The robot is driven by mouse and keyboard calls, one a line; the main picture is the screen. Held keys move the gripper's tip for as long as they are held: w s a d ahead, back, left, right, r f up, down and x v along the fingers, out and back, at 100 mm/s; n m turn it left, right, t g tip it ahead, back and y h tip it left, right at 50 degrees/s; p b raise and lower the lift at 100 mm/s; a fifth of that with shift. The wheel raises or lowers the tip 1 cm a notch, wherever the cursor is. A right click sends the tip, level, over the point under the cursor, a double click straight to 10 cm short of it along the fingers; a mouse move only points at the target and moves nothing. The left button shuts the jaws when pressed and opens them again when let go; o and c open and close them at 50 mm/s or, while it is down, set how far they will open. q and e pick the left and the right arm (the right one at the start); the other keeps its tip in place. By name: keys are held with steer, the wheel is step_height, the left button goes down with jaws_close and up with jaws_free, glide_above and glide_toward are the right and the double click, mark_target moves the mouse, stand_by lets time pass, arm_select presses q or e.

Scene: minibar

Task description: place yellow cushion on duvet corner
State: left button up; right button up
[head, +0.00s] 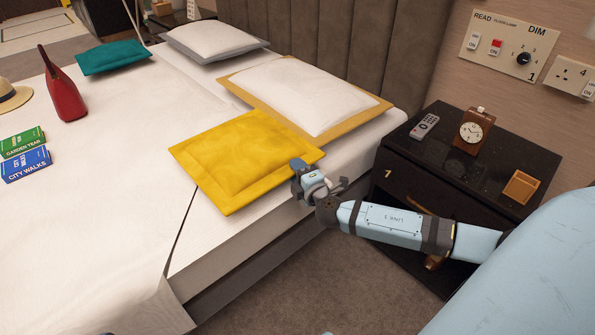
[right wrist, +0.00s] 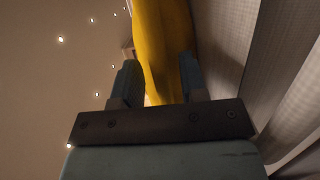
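The yellow cushion (head: 240,155) is at the near right part of the bed, in front of a white pillow. Whether it rests fully on the bed or is slightly raised I cannot tell. My right gripper (head: 309,178) is at its near right corner. In the right wrist view the yellow cushion (right wrist: 163,45) fills the space between the fingers of the right gripper (right wrist: 158,85), which look closed on it. The white duvet (head: 95,215) covers the left of the bed; its corner edge shows below the cushion. My left gripper is not in view.
White pillows (head: 295,95) lie along the headboard (head: 335,40). A teal cushion (head: 112,57), red bag (head: 64,88), hat (head: 12,95) and books (head: 25,163) lie on the duvet. A black nightstand (head: 400,160) with a clock (head: 473,130) stands right of the bed.

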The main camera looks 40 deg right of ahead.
steer(key=shift+r, duration=0.15)
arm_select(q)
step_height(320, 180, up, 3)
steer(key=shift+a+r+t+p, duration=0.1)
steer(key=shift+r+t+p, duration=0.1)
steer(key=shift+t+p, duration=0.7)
arm_select(e)
steer(key=s+a, duration=0.1)
steer(key=s, duration=1.1)
steer(key=shift+a, duration=0.3)
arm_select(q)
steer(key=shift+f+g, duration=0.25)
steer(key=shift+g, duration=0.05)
